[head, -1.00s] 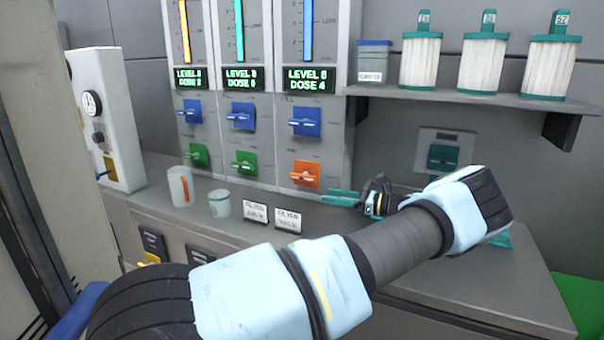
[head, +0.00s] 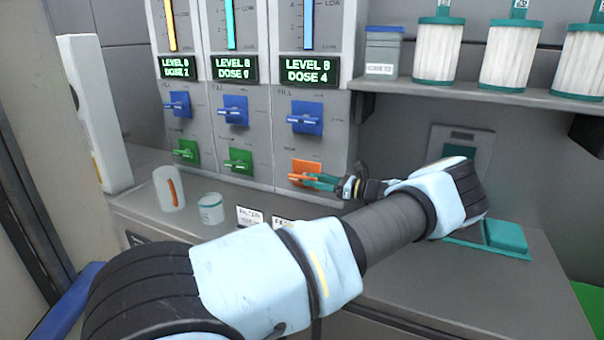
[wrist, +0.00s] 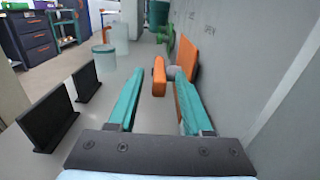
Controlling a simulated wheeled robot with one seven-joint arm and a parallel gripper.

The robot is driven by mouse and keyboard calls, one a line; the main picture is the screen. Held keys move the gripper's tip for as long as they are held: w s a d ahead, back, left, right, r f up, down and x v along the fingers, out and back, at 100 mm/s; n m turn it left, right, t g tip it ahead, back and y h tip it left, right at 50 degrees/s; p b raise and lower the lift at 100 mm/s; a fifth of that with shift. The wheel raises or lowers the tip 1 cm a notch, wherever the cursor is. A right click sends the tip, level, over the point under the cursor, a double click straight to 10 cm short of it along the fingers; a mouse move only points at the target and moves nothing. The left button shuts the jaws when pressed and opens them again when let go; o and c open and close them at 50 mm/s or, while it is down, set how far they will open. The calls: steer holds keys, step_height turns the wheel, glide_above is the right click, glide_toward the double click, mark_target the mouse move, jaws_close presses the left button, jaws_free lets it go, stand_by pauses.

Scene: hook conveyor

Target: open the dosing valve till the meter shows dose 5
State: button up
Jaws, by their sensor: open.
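The orange dosing valve (head: 304,171) is on the lower right of the dispenser panel, below a blue valve (head: 305,117). Its meter display (head: 309,70) above reads LEVEL 8, DOSE 4, though the level digit is slightly unclear. My gripper (head: 318,180) has teal fingers and is at the orange valve. The orange backplate (wrist: 188,62) is beyond the right finger. I cannot tell whether a finger touches the handle.
Two more columns have blue and green valves, including a green one (head: 238,161). Filters (head: 438,52) stand on the right shelf (head: 470,97).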

mark_target(302, 176)
steer(key=shift+p+x, duration=0.65)
steer(key=shift+x, duration=1.7)
jaws_close()
